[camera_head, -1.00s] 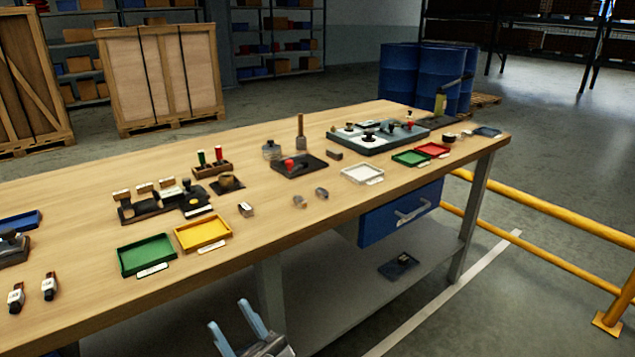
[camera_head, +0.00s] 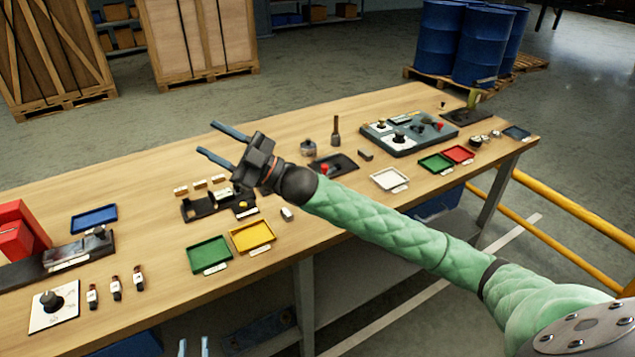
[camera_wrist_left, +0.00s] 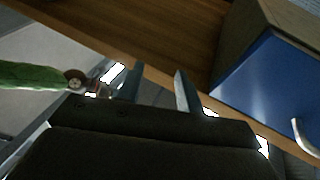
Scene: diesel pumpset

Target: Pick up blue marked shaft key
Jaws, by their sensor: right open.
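I cannot pick out a blue mark on any small part, so I cannot tell which is the shaft key. Three small dark pieces with white labels (camera_head: 115,288) stand in a row at the front left. My left gripper (camera_head: 194,348) is low at the bottom edge, in front of the bench. Its fingers are apart and empty in the left wrist view (camera_wrist_left: 158,85).
The bench holds a green tray (camera_head: 209,254), a yellow tray (camera_head: 251,237), a blue tray (camera_head: 94,219), a white tray (camera_head: 389,179) and a red box (camera_head: 18,232). A blue drawer (camera_wrist_left: 275,85) is close to my left gripper. The back left bench top is clear.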

